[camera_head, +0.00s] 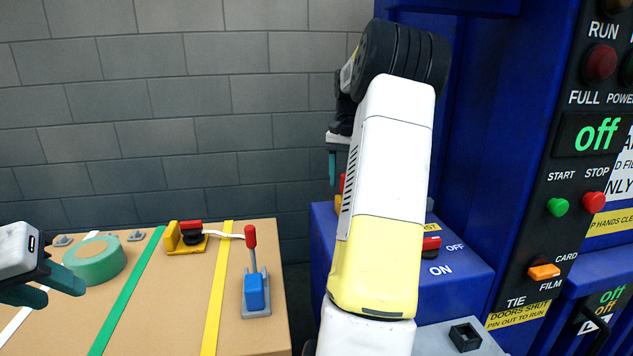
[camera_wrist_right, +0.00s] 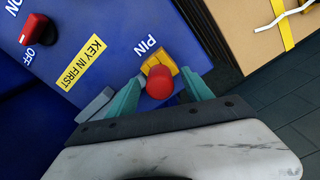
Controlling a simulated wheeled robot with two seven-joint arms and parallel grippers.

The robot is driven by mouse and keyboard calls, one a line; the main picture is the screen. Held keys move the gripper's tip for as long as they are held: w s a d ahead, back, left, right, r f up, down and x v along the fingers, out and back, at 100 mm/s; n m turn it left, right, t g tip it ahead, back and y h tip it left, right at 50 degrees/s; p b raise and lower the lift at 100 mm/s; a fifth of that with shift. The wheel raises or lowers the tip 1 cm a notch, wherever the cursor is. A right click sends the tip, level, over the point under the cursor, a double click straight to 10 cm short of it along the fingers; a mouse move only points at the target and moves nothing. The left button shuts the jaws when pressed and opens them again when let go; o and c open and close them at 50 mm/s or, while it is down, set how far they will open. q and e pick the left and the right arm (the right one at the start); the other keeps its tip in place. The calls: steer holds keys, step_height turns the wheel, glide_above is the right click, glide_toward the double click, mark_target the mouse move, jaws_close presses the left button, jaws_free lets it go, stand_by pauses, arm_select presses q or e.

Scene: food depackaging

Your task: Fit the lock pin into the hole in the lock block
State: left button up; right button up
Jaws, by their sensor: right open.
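The lock pin shows as a red round knob (camera_wrist_right: 160,82) in the right wrist view, over the yellow lock block (camera_wrist_right: 151,63) by the "PIN" label on the blue cabinet. How deep the pin sits and the hole itself are hidden. My right gripper (camera_wrist_right: 160,95) is open, with its teal fingers on either side of the red knob; contact is unclear. In the head view my right gripper (camera_head: 332,165) is above the blue cabinet, and my arm mostly hides the block (camera_head: 338,205). My left gripper (camera_head: 48,284) is open and empty at the far left.
The blue cabinet (camera_head: 465,282) carries a red ON/OFF switch (camera_head: 431,243). The cardboard-coloured table (camera_head: 150,300) holds a green tape roll (camera_head: 95,262), a yellow-and-red piece (camera_head: 187,238) with a white cord, and a red-handled lever (camera_head: 254,275). A control panel (camera_head: 560,235) stands right.

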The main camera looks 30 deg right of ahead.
step_height(320, 180, up, 7)
steer(key=shift+f, duration=0.15)
steer(key=shift+a, duration=0.1)
stand_by(0.4)
steer(key=s+a+r+n+t, duration=0.2)
steer(key=s+a, duration=0.2)
steer(key=a, duration=0.5)
steer(key=s+a+r+n+t, duration=0.1)
steer(key=s+a+r+n, duration=0.15)
steer(key=a, duration=0.65)
steer(key=s+a+f+n+t+y, duration=0.1)
steer(key=s+a+f+n, duration=0.1)
steer(key=s+a, duration=0.4)
steer(key=s+a+f+n+t+y, duration=0.1)
steer(key=s+a+f+n+t, duration=0.1)
steer(key=s+a+f, duration=0.3)
steer(key=s+a+n, duration=0.1)
steer(key=s+a, duration=0.1)
steer(key=s, duration=0.2)
steer(key=shift+a, duration=0.2)
